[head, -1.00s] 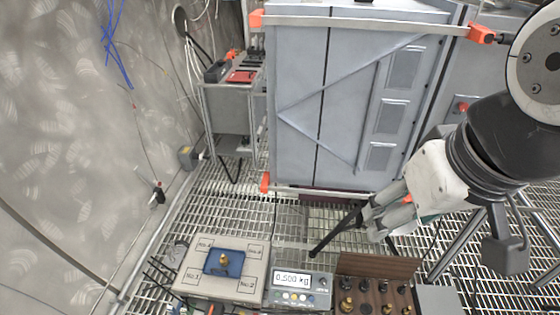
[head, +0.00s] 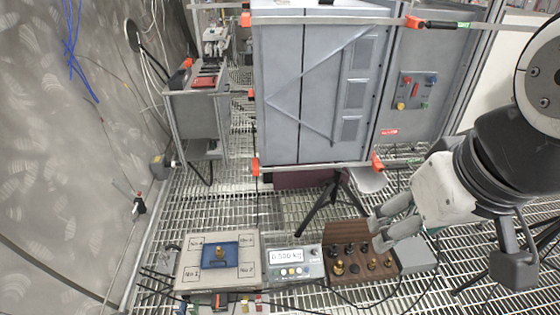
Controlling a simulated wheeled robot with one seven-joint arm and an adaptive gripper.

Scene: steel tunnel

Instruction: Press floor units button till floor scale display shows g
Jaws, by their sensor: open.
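The floor scale's platform (head: 190,270) lies on the grating at the bottom, with a blue tray (head: 219,255) and a brass weight (head: 220,252) on it. Its display (head: 286,256) stands to the right and reads 0.500 kg. Several small buttons (head: 292,271) sit under the readout; their labels are too small to read. My gripper (head: 374,232) is open and empty, to the right of the display and above the far right part of the wooden weight block. It looks apart from the display.
A wooden block (head: 333,234) with brass and dark weights stands right of the display. A grey box (head: 416,256) is beside it. A black tripod (head: 333,205) stands behind. Cables cross the grating in front. A large grey cabinet (head: 310,90) fills the back.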

